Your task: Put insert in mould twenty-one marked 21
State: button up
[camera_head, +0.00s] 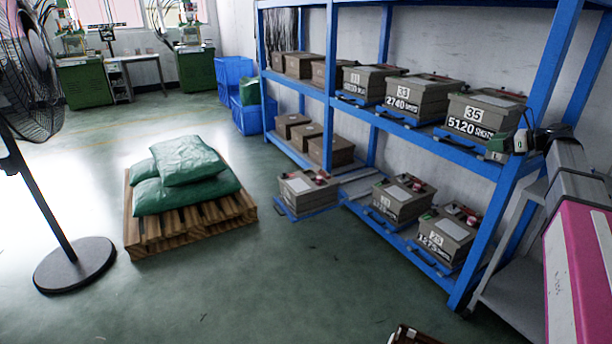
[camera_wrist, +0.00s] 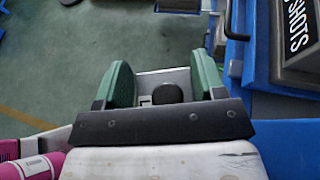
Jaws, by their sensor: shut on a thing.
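My gripper (camera_wrist: 164,85) shows in the wrist view with its two green fingers shut on a small grey part with a dark round piece, which I take as the insert (camera_wrist: 168,93). In the head view my gripper (camera_head: 520,143) is at the right, beside the upper shelf's front edge and the mould marked 35 (camera_head: 480,118).
A blue rack (camera_head: 420,137) carries several moulds; two lower ones (camera_head: 403,200) (camera_head: 448,236) stand right of the pulled-out one. A pallet (camera_head: 188,225) with green sacks and a black fan (camera_head: 75,262) stand left.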

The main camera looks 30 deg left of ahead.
aim_at(303, 193)
jog(key=i+j, duration=0.15)
jog(key=j, duration=0.5)
jog(key=i+j, duration=0.15)
jog(key=j, duration=0.5)
jog(key=i+j, duration=0.15)
jog(key=j, duration=0.5)
jog(key=i+j+z, duration=0.1)
jog(key=j, duration=0.5)
jog(key=i+j, duration=0.2)
jog(key=j, duration=0.45)
jog(key=i+j, duration=0.15)
jog(key=j, duration=0.5)
jog(key=i+j, duration=0.1)
jog(key=j, duration=0.6)
jog(key=i+j+z, duration=0.1)
jog(key=j, duration=0.55)
jog(key=i, duration=0.05)
